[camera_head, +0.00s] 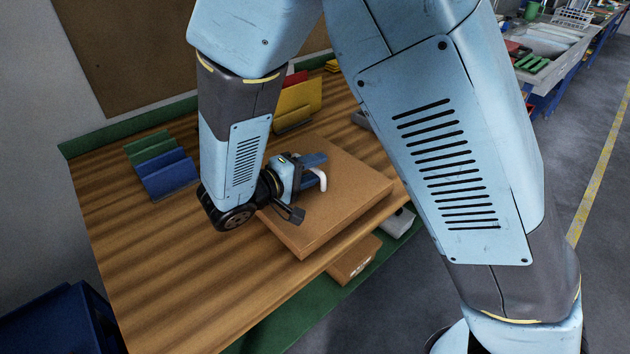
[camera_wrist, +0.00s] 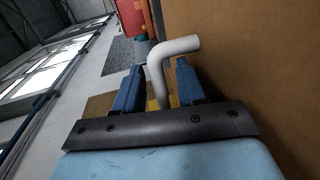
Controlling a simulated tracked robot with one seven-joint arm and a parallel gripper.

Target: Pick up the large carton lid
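The large carton lid (camera_head: 345,200) is a flat brown slab lying on the wooden workbench near its front edge. A white bent handle (camera_head: 321,180) stands on it; it also shows in the wrist view (camera_wrist: 168,50). The lid's brown surface (camera_wrist: 250,70) fills the right of the wrist view. My gripper (camera_head: 316,168) is low over the lid, with its blue fingers apart on either side of the handle. In the wrist view a gap shows between the handle and the right finger, so my gripper (camera_wrist: 158,75) looks open. Whether the left finger touches the handle is unclear.
Green (camera_head: 148,146) and blue (camera_head: 168,174) holders stand on the left of the workbench (camera_head: 130,260). A yellow holder (camera_head: 298,103) stands behind the lid. A smaller carton (camera_head: 354,260) sits below the bench's front edge. The bench's front left is clear.

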